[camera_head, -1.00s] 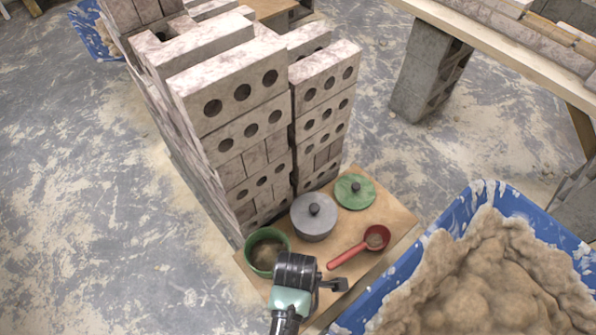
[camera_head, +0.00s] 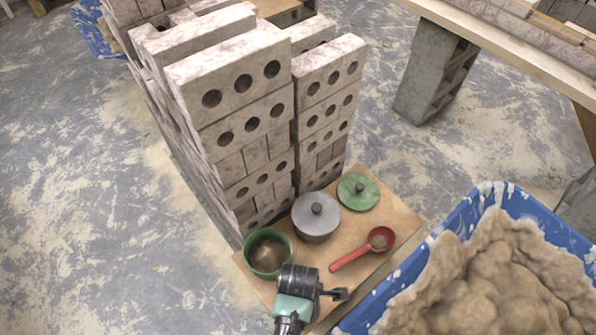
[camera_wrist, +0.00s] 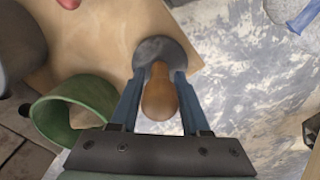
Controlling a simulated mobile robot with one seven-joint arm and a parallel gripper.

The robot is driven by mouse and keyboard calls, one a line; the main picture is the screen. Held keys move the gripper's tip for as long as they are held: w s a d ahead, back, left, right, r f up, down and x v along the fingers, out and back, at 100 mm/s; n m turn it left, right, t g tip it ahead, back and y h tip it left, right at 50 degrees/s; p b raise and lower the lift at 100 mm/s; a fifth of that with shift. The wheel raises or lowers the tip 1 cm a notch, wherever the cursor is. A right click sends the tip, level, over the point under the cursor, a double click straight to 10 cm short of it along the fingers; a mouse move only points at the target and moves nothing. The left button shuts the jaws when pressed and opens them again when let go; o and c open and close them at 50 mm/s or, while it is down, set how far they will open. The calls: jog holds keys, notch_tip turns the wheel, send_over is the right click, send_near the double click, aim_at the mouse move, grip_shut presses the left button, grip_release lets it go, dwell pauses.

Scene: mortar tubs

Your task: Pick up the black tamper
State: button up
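The tamper shows in the wrist view, with a dark grey-black round base and a tan wooden handle (camera_wrist: 159,98) pointing toward the camera. Its base is by the edge of the wooden board. My gripper (camera_wrist: 160,78) has its two blue-grey fingers on either side of the handle, and they look apart, without a clear grip on it. In the head view my gripper (camera_head: 340,294) is low over the board's near end. The tamper cannot be made out there, where my gripper and wrist cover that area.
The board (camera_head: 391,212) also holds a green pot (camera_head: 268,252), a grey lidded pot (camera_head: 316,222), a green lid (camera_head: 358,193) and a red scoop (camera_head: 365,250). A brick stack (camera_head: 240,110) rises behind. A blue mortar tub (camera_head: 455,222) stands right. Floor at left is clear.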

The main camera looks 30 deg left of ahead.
grip_shut()
jog(key=shift+r, duration=0.1)
notch_tip(320, 180, up, 10)
jog(key=p, duration=0.4)
